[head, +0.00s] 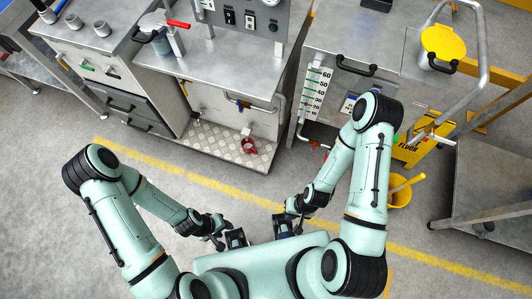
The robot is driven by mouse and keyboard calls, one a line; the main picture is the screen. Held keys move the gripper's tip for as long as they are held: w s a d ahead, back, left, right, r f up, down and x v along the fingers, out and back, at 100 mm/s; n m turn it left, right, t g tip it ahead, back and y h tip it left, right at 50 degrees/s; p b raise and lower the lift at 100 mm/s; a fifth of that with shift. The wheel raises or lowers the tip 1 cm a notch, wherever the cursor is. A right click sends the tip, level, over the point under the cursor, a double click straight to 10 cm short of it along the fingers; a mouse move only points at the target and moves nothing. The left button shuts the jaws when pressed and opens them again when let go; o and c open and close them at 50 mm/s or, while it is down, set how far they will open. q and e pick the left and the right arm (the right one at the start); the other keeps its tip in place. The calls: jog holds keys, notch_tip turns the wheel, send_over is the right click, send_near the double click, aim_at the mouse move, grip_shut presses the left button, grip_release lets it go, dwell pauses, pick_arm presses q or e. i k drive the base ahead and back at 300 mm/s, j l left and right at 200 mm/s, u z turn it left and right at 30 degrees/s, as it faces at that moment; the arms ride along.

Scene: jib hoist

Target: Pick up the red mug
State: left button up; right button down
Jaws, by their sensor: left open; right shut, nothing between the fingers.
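The red mug (248,147) is a small round red thing on the checkered metal plate (215,143) at the foot of the middle workbench. Its exact pose is too small to tell. My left gripper (219,241) is low in front of my body, below and left of the mug in the head view, open and apart from it. My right gripper (298,228) is also low in front of my body, below and right of the mug, shut and empty. Both fingertips are small and partly hard to see.
Steel workbenches (210,62) stand along the back, the middle one with a red-handled tool (177,26). A grey cabinet (340,75) with a level scale stands to its right. A yellow bucket (399,195) is on the floor right. Floor between me and the plate is clear.

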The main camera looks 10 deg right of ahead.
aim_at(248, 147)
jog(key=j+z, duration=0.5)
jog(key=j, duration=0.15)
jog(key=l+u, duration=0.45)
jog(key=l, duration=0.3)
jog(key=k+l+u, duration=0.1)
jog(key=l+u, duration=0.4)
jog(key=l, duration=0.25)
jog(key=k, duration=0.6)
